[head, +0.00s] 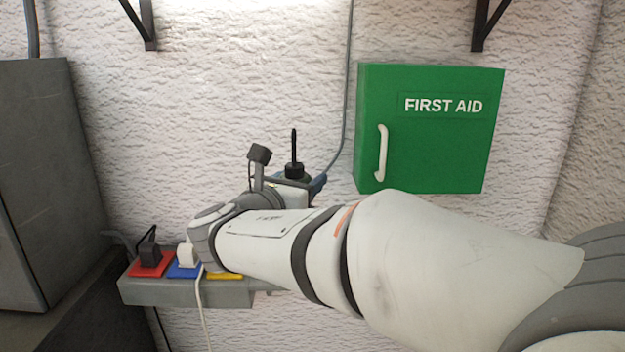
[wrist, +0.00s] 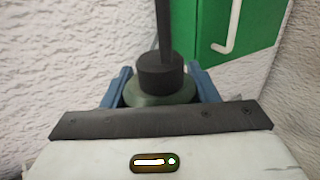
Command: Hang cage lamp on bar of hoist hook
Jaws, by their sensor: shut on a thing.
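My gripper (head: 304,184) is shut on a round grey-green thing with a black collar and a thin dark rod standing up from it, which looks like the top of the cage lamp (head: 294,169). In the wrist view the blue fingers of my gripper (wrist: 160,90) sit on either side of the lamp's grey-green body (wrist: 160,98), with its black collar (wrist: 161,72) above. The rod points up. The lamp's lower part is hidden behind my arm and wrist. I cannot make out the hoist hook or its bar in either view.
A green first aid box (head: 430,130) with a white handle hangs on the wall right of my gripper. A grey socket strip (head: 190,292) with plugs is low at left. A dark grey cabinet (head: 45,180) stands far left. Black brackets (head: 143,25) are at the top.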

